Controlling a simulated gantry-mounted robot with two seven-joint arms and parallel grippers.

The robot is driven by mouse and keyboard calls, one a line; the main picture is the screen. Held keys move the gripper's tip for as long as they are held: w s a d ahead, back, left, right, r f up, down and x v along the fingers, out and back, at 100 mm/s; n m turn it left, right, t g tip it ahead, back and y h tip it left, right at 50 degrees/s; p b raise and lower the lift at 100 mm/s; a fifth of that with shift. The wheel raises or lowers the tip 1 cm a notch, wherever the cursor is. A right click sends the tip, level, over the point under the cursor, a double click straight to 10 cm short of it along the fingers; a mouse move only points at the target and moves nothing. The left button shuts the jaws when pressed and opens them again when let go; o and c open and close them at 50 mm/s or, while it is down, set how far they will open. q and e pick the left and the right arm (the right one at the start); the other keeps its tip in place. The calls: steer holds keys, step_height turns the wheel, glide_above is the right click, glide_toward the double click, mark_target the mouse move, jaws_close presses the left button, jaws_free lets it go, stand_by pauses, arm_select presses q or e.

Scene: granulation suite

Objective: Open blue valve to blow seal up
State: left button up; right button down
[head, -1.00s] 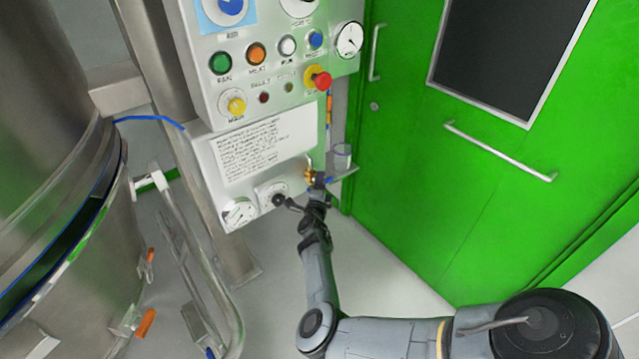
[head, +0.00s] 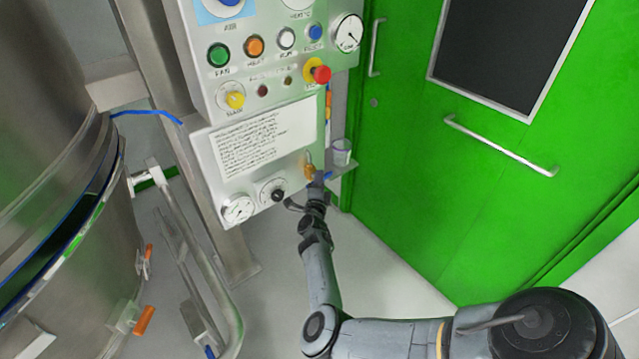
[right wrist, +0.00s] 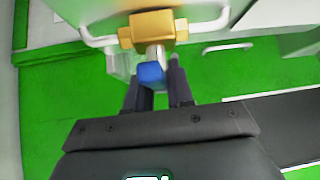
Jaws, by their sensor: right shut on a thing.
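The brass valve (head: 309,170) sits at the lower right edge of the grey control panel (head: 205,165). In the right wrist view the brass valve body (right wrist: 153,26) is at the top centre, with its blue handle (right wrist: 150,74) below it. My right gripper (head: 305,191) is at the valve, below the printed sheet. In the right wrist view the fingers of my right gripper (right wrist: 155,75) are on both sides of the blue handle and shut on it. In the head view the gripper mostly hides the handle. My left gripper is not in view.
A black knob (head: 278,195) and a gauge (head: 238,208) are left of the gripper. A clear cup (head: 341,152) stands on a small shelf to the right. A red emergency button (head: 321,74) is above. A steel vessel (head: 75,240) stands left, a green door (head: 430,190) right.

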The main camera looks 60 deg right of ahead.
steer(key=n+t+b, duration=0.3)
steer(key=n, duration=0.1)
steer(key=n+t+h+b, duration=0.1)
steer(key=n+t+b, duration=0.2)
steer(key=n+b, duration=0.1)
steer(key=n+t+b, duration=0.3)
steer(key=n+b, duration=0.1)
steer(key=shift+d+f+n+h, duration=0.1)
steer(key=shift+f+n+h, duration=0.2)
steer(key=shift+h, duration=0.1)
steer(key=n+t+y+b, duration=0.1)
steer(key=n+t+y, duration=0.1)
steer(key=n, duration=0.1)
steer(key=n+t+y+b, duration=0.1)
steer(key=n+t+y, duration=0.1)
steer(key=n+t, duration=0.1)
steer(key=shift+r+n+b, duration=0.1)
steer(key=shift+n+b, duration=0.3)
steer(key=shift+r+n+t+y+b, duration=0.1)
steer(key=shift+n+t+y+b, duration=0.3)
steer(key=shift+n+t+y, duration=0.7)
steer(key=shift+r+n+t+y+b, duration=0.1)
steer(key=shift+n+t+y+b, duration=0.3)
steer(key=shift+n+y, duration=1.25)
steer(key=shift+n, duration=0.55)
steer(key=shift+r+n, duration=0.1)
steer(key=shift+n, duration=0.2)
steer(key=c, duration=1)
jaws_free()
steer(key=shift+c, duration=0.2)
